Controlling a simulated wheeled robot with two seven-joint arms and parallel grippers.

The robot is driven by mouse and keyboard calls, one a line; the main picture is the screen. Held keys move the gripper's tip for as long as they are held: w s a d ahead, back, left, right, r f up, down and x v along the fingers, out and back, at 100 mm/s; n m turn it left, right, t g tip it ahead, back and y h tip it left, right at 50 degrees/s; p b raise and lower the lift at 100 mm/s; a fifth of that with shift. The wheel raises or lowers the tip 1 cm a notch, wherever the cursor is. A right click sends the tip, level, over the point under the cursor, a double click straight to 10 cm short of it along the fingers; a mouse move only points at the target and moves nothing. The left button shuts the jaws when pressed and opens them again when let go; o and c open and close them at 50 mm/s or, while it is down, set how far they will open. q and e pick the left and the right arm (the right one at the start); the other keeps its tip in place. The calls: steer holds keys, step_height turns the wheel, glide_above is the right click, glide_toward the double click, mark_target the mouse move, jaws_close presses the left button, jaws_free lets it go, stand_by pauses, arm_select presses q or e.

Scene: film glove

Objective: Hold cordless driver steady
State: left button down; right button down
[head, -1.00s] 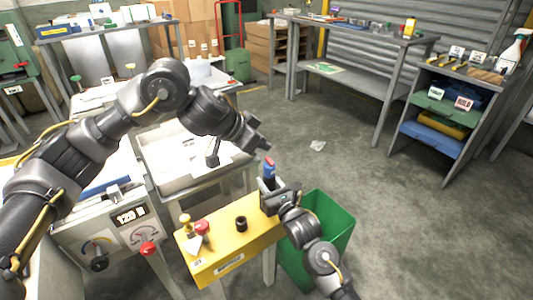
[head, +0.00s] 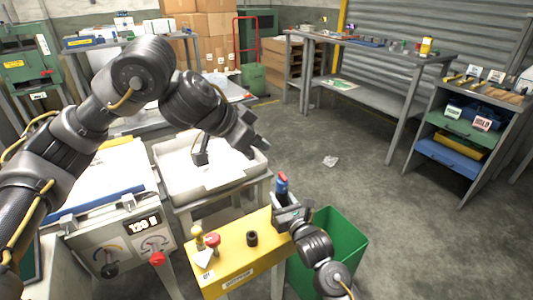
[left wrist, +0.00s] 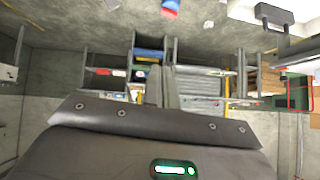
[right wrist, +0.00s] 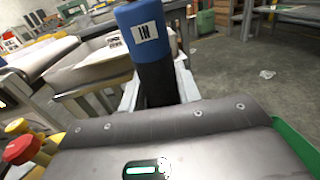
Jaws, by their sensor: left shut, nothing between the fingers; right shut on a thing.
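What looks like the cordless driver (head: 282,183), blue and black with a red end, stands upright in my right gripper (head: 288,208) beside the yellow box. In the right wrist view the blue, labelled upper part of the driver (right wrist: 146,38) and its black lower part rise between the fingers; its lower end is hidden. My left gripper (head: 257,146) is shut and empty, above and to the left of the driver, apart from it. In the left wrist view its closed fingers (left wrist: 162,85) show. A small blue and red piece, possibly the driver (left wrist: 170,8), is at the top edge.
A yellow box (head: 225,272) carries a red button, a yellow knob and a black ring. A green bin (head: 350,235) stands right of it. A white tray (head: 181,199) lies behind. A tool shelf (head: 420,165) stands far right. Open floor lies between.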

mark_target(283, 177)
arm_select(q)
steer(key=shift+w+d+r+n+g+y, duration=0.1)
steer(key=shift+w+d+r+g+y, duration=0.25)
steer(key=shift+w+d+g+y, duration=0.35)
steer(key=shift+w+d+r+n+g+y, duration=0.1)
steer(key=shift+w+d+r+g+y, duration=0.25)
steer(key=shift+d+y, duration=0.45)
steer(key=shift+w+d+r+n+g+y, duration=0.1)
steer(key=shift+w+d+r+g+y, duration=0.35)
steer(key=shift+y, duration=0.55)
steer(key=shift+d+f, duration=0.1)
steer(key=shift+f, duration=0.1)
steer(key=x, duration=0.9)
steer(key=a+x, duration=0.1)
steer(key=x, duration=0.3)
steer(key=shift+s+f, duration=0.1)
steer(key=shift+f, duration=0.4)
steer(key=shift+a, duration=0.1)
